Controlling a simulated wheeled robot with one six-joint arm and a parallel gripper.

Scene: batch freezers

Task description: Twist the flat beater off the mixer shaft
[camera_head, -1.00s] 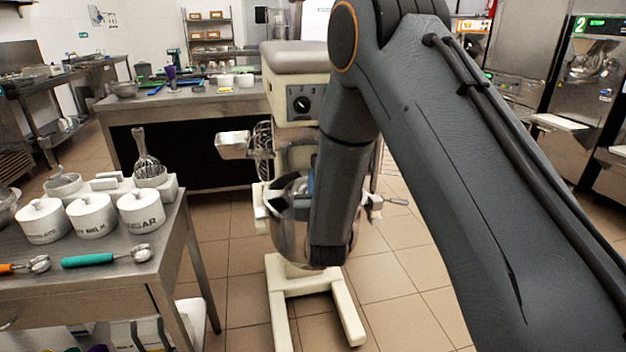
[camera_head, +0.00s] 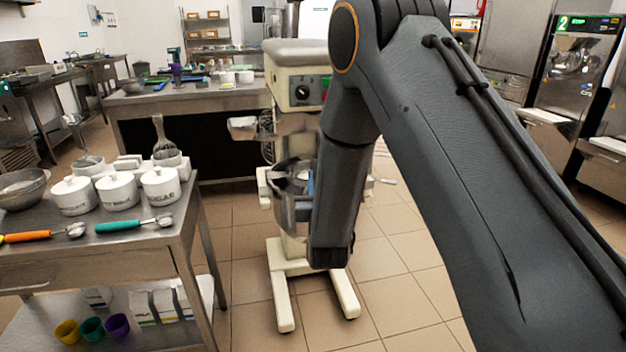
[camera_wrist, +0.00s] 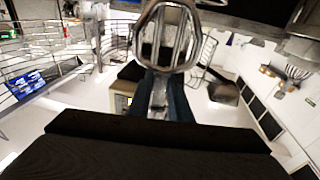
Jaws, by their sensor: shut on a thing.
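The flat beater (camera_wrist: 168,38), a grey metal loop with inner bars, fills the top middle of the wrist view. My gripper (camera_wrist: 162,105) has its two dark blue fingers shut on the beater's stem end, and the beater points away from it. The cream stand mixer (camera_head: 298,60) with its steel bowl (camera_head: 295,208) stands on the floor in the middle of the head view. My arm hides the right side of the mixer and bowl. The mixer shaft cannot be made out, and my gripper is hidden in the head view.
A steel table (camera_head: 140,243) at the left holds white canisters (camera_head: 118,191) and scoops (camera_head: 133,225). A long counter (camera_head: 190,98) stands behind the mixer. Batch freezers (camera_head: 572,90) line the right. Wire bars (camera_wrist: 60,50) show at the wrist view's left. Floor around the mixer's feet is clear.

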